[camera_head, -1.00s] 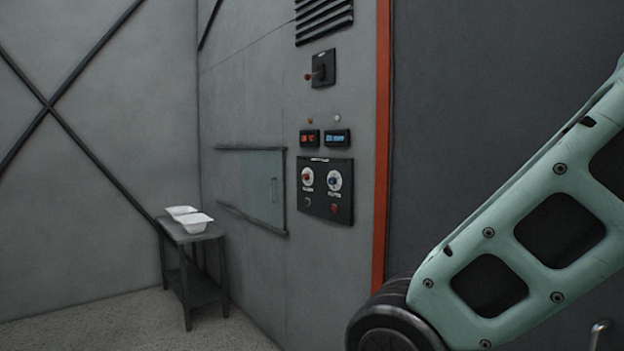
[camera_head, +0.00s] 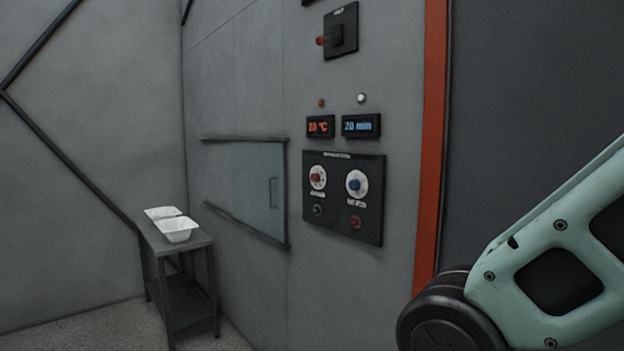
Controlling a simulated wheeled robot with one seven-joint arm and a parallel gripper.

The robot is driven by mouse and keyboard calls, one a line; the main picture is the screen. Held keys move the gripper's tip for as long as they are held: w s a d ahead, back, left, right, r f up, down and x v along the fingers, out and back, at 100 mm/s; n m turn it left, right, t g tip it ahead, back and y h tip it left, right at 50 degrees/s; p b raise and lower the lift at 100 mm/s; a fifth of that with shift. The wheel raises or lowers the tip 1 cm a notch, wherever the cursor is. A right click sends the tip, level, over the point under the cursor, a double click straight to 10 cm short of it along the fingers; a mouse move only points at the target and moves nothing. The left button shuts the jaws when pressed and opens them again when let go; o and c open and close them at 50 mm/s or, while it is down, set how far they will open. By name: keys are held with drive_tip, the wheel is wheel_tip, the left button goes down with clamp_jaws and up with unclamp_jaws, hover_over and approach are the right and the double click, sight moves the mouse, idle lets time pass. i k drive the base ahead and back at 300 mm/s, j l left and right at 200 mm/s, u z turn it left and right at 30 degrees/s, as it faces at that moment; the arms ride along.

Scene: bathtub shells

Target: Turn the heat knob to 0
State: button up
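A black control panel (camera_head: 343,231) is on the grey wall, centre right. It has a red knob (camera_head: 316,177) on a white dial at the left and a blue knob (camera_head: 355,185) on a white dial at the right. The dial marks and labels are too small to read. Above the panel, a red display (camera_head: 320,126) appears to read 20 °C and a blue display (camera_head: 361,126) reads 20 min. Part of my green arm shows at the lower right. My gripper is out of view.
A green button (camera_head: 317,210) and a red button (camera_head: 355,222) sit below the knobs. A lever switch (camera_head: 339,32) is higher up. A sliding window (camera_head: 258,192) is left of the panel. A dark table (camera_head: 207,241) with white shells (camera_head: 178,229) stands at the left.

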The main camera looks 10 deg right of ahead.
sight(315, 177)
drive_tip(key=i+j+z, duration=0.15)
drive_tip(key=i+j, duration=0.85)
drive_tip(key=j, duration=0.1)
